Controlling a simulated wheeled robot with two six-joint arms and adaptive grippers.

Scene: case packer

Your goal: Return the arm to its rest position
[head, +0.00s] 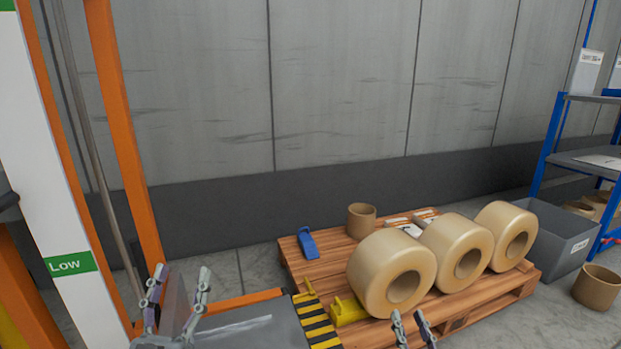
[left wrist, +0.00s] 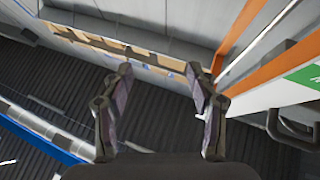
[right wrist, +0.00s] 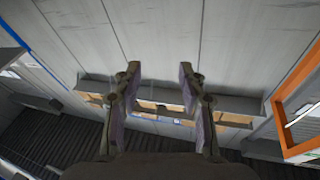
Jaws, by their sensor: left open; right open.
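My left gripper (head: 177,300) is at the lower left of the head view, with its two fingers apart and nothing between them. It also shows open and empty in the left wrist view (left wrist: 160,105). My right gripper (head: 412,325) shows only its fingertips at the bottom edge of the head view, in front of the pallet. In the right wrist view its fingers (right wrist: 160,100) are wide apart and empty. Neither gripper touches any object that I can see.
A wooden pallet (head: 325,268) carries several large tan rolls (head: 393,273), a blue tool (head: 307,243) and a yellow piece (head: 347,311). An orange frame (head: 127,150) stands at left. A grey bin (head: 560,240) and blue shelf (head: 575,160) stand at right.

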